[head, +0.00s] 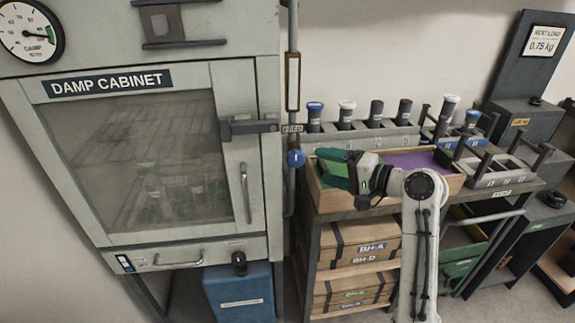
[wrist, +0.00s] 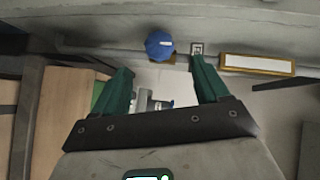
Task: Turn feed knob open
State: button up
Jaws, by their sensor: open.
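The blue feed knob (head: 295,158) sits on the vertical pipe to the right of the damp cabinet, just under a small FEED label (head: 292,128). In the wrist view the knob (wrist: 159,45) shows as a round blue cap with a pale mark, beyond the fingertips and roughly centred between them. My gripper (head: 328,168) has green fingers and is a short way to the right of the knob in the head view. In the wrist view its fingers (wrist: 160,75) are spread apart with nothing held. I see no contact with the knob.
The damp cabinet (head: 150,165) with its latch and handle stands left. A wooden tray (head: 440,187) with a purple lining lies beneath my arm. Several capped bottles stand in a rack (head: 365,135) behind it.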

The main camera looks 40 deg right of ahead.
aim_at(300, 161)
jog(key=x, duration=0.8)
jog(key=shift+w+f, duration=0.15)
jog(key=shift+w, duration=0.1)
jog(key=c, duration=1.1)
jog(key=shift+o, duration=0.2)
